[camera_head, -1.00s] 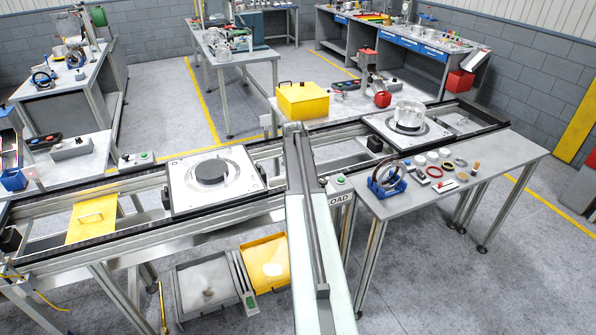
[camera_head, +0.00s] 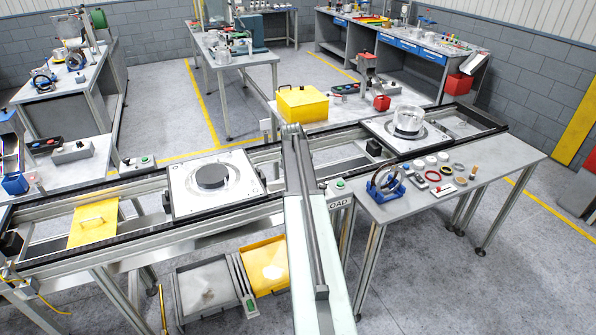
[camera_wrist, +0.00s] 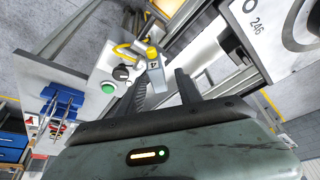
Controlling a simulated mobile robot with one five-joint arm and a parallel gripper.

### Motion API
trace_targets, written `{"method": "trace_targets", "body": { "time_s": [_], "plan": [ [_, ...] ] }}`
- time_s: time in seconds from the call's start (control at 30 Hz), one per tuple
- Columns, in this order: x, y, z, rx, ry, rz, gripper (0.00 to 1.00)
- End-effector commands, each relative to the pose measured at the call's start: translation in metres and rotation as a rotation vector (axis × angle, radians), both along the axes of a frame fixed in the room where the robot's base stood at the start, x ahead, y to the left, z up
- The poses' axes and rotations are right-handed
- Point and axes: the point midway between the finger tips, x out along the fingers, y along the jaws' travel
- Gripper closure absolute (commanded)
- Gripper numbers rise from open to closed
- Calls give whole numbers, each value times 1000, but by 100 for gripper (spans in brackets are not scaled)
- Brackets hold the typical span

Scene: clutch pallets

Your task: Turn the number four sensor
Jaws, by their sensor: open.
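The number four sensor (camera_wrist: 155,71) is a small grey block with a "4" label, shown upper centre in the wrist view. A yellow-capped part with a cable (camera_wrist: 137,50) sits close above it. My gripper (camera_wrist: 160,88) has its two dark fingers apart, one on each side below the sensor block. Nothing is visible between the fingers, and I cannot tell whether they touch the block. In the head view my arm reaches forward to the conveyor; its fingers and the sensor cannot be made out there.
A green button box (camera_wrist: 107,87) is left of the fingers. A pallet marked 246 (camera_wrist: 268,22) lies at upper right. The conveyor carries a pallet with a dark disc (camera_head: 211,176) and one with a metal housing (camera_head: 408,120). A side table (camera_head: 400,207) with loose parts stands right.

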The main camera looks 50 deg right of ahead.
Motion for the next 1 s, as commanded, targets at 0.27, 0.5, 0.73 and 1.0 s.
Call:
{"method": "trace_targets", "body": {
  "time_s": [0.27, 0.5, 0.73, 1.0],
  "plan": [
    [-7, 17, 53, 1, -1, 2, 58],
    [-8, 19, 53, 1, -2, 1, 58],
    [-8, 18, 53, 1, -2, 0, 58],
    [36, 73, 33, 1, -2, 88, 58]
  ]
}}
